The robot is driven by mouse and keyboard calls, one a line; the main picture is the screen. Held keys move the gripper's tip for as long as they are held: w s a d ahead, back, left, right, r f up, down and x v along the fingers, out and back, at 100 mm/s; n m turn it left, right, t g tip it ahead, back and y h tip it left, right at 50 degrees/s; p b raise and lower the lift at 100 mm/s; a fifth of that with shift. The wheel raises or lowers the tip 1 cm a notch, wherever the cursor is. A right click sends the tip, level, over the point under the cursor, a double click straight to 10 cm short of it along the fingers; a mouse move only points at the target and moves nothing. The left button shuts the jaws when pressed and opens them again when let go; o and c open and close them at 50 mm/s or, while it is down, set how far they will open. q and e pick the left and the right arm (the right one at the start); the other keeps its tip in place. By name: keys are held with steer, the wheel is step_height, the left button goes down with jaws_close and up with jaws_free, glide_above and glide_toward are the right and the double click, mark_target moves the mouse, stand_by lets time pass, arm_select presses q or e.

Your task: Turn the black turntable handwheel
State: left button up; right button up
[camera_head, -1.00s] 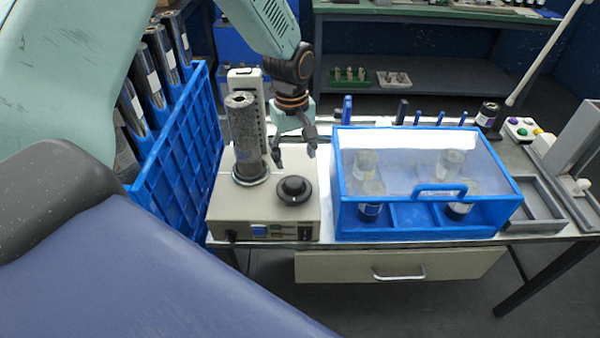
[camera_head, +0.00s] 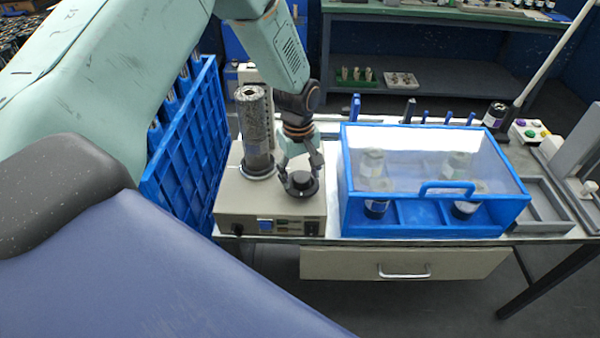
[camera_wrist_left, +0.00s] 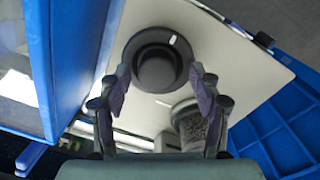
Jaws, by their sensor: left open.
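The black turntable handwheel (camera_head: 301,183) sits on the front right of a beige box-shaped machine (camera_head: 262,212). In the left wrist view the handwheel (camera_wrist_left: 155,62) is a round black disc with a raised knob and a small white mark on its rim. My left gripper (camera_head: 299,172) points down from above at the handwheel. In the left wrist view its two fingers (camera_wrist_left: 158,82) are open, one on each side of the handwheel's near part. Whether they touch it I cannot tell. A grey speckled roll (camera_head: 257,130) stands upright on the machine, left of the gripper. My right gripper is not in view.
A blue box with a clear lid (camera_head: 433,232) stands close to the right of the machine and holds several rolls. A tall blue crate (camera_head: 183,165) stands at the left. A grey tray (camera_head: 548,222) lies at the right. A drawer (camera_head: 405,264) hangs below the tabletop.

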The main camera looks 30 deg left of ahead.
arm_select(q)
steer(key=shift+w+d+f, duration=0.1)
steer(key=shift+w+f, duration=0.05)
steer(key=shift+w, duration=0.15)
steer(key=c, duration=0.4)
steer(key=shift+s, duration=0.2)
steer(key=c, duration=0.5)
steer(key=shift+c, duration=1.2)
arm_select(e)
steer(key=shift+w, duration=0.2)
